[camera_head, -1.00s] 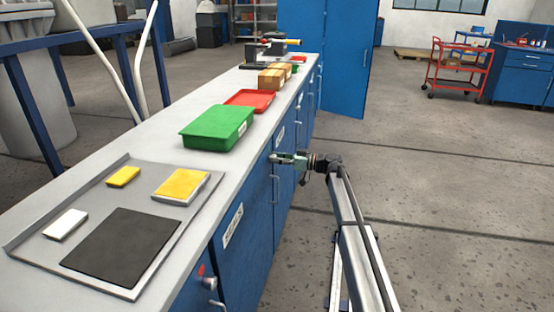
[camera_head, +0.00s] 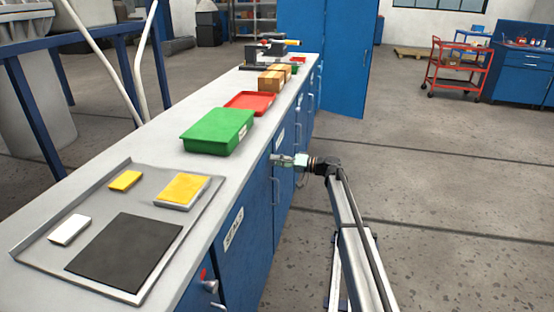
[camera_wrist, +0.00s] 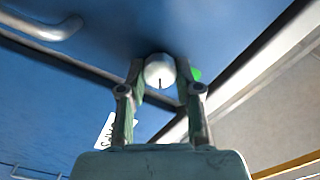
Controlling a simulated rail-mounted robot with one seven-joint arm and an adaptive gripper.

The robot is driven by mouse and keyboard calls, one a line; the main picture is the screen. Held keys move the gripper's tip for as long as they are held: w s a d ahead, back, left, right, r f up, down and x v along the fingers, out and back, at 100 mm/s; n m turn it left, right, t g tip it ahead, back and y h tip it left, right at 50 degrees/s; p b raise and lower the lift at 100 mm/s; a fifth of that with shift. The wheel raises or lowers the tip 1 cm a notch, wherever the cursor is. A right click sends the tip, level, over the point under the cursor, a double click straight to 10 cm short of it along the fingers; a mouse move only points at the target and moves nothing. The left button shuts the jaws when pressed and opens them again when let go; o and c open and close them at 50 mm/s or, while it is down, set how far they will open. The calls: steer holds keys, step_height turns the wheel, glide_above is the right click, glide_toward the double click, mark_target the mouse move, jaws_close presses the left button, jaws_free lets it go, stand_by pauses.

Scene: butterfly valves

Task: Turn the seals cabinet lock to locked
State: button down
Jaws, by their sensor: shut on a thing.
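The lock is a round, pale metal knob (camera_wrist: 159,70) with a short dark line on its face, set on a blue cabinet door (camera_wrist: 100,60). My gripper (camera_wrist: 160,80) is shut on this knob, one finger on each side, in the wrist view. A green mark (camera_wrist: 197,75) shows just right of the knob. The rest of any marking around it is hidden by the fingers. In the head view my gripper (camera_head: 276,160) reaches the cabinet front just below the counter edge, and it covers the lock. A white label (camera_head: 233,229) that seems to read SEALS is on the nearer door.
A door handle (camera_wrist: 45,28) is near the lock in the wrist view. Another lock knob (camera_head: 210,286) with a red mark is on the nearest cabinet. A green bin (camera_head: 217,131) and a grey tray (camera_head: 190,235) stand on the counter.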

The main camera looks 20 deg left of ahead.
steer(key=m+p, duration=0.3)
steer(key=m, duration=0.3)
steer(key=shift+f+m, duration=0.1)
steer(key=shift+m, duration=0.2)
stand_by(0.4)
steer(key=c, duration=0.8)
jaws_free()
steer(key=shift+a, duration=0.1)
steer(key=d, duration=0.4)
steer(key=w+d, duration=0.1)
steer(key=d, duration=0.7)
steer(key=shift+w, duration=0.35)
